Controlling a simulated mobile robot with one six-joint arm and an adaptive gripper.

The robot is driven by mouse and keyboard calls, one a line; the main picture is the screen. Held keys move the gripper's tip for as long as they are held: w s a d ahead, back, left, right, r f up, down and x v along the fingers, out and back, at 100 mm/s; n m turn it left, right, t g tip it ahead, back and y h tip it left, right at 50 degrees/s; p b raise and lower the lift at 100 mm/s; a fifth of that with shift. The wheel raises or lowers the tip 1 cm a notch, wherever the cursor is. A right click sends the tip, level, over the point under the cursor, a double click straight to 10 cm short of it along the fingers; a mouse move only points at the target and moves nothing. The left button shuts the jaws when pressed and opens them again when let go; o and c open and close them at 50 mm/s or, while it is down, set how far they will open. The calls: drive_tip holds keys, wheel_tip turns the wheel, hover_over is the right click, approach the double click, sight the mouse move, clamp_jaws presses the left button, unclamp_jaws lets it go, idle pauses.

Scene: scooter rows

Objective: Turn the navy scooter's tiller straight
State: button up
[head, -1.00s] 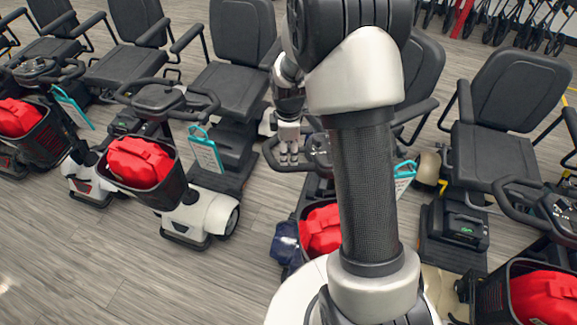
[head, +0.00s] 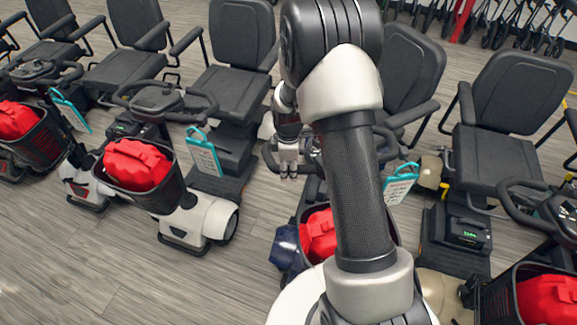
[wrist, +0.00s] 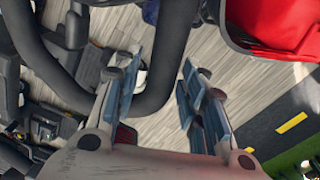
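The navy scooter (head: 287,247) stands at the middle of the head view, largely hidden behind my arm. Its navy front cover shows at lower left of its basket. My gripper (head: 288,174) points down at this left part. In the wrist view, the black loop handle (wrist: 172,60) curves down between the blue-padded fingers of my gripper (wrist: 165,95). The fingers are apart, with a gap to the right finger. Whether the left finger touches the handle I cannot tell.
A red bag (head: 319,236) sits in the navy scooter's basket. A white scooter (head: 200,219) with a teal-edged tag (head: 204,155) stands to the left, a beige one (head: 440,285) close on the right. Open wooden floor (head: 100,270) lies at front left.

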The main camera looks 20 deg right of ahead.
clamp_jaws()
idle(0.4)
